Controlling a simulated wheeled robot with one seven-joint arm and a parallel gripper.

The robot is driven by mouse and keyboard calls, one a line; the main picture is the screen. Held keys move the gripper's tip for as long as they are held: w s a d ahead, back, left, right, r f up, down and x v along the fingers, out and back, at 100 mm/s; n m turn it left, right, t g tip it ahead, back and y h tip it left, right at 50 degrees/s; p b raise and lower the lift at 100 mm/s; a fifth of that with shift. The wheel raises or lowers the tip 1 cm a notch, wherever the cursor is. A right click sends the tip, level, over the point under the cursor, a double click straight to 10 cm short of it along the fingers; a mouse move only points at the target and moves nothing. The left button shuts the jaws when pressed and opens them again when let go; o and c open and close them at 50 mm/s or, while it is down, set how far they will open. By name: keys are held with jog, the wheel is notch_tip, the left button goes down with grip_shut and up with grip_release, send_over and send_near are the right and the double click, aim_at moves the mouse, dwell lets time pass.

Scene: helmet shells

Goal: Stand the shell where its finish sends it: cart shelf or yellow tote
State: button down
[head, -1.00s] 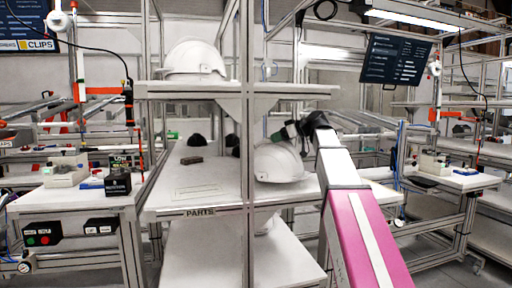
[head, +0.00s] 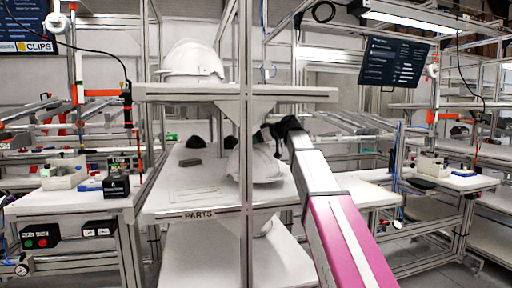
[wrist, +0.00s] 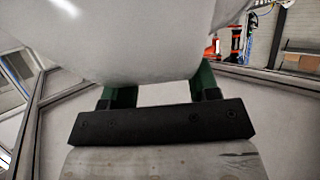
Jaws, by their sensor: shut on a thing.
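My gripper (wrist: 160,95) is shut on a white, glossy helmet shell (head: 265,167). The shell fills the top of the wrist view (wrist: 150,40), above the two green fingers. In the head view it is over the middle shelf marked PARTS (head: 165,208), partly behind the front post. I cannot tell whether it touches the shelf. The fingertips are mostly hidden in the head view. Another white shell (head: 192,65) stands on the upper shelf (head: 180,92). No yellow tote is in view.
The metal post (head: 246,200) stands in front of the held shell. A dark block (head: 190,162) and dark rounded things (head: 194,142) lie at the back of the middle shelf. Its front left is clear. A white curved piece (head: 262,228) shows below.

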jog(key=shift+f, duration=1.25)
jog(key=shift+c, duration=1.8)
grip_release()
jog(key=shift+f, duration=0.1)
jog(key=v, duration=1.2)
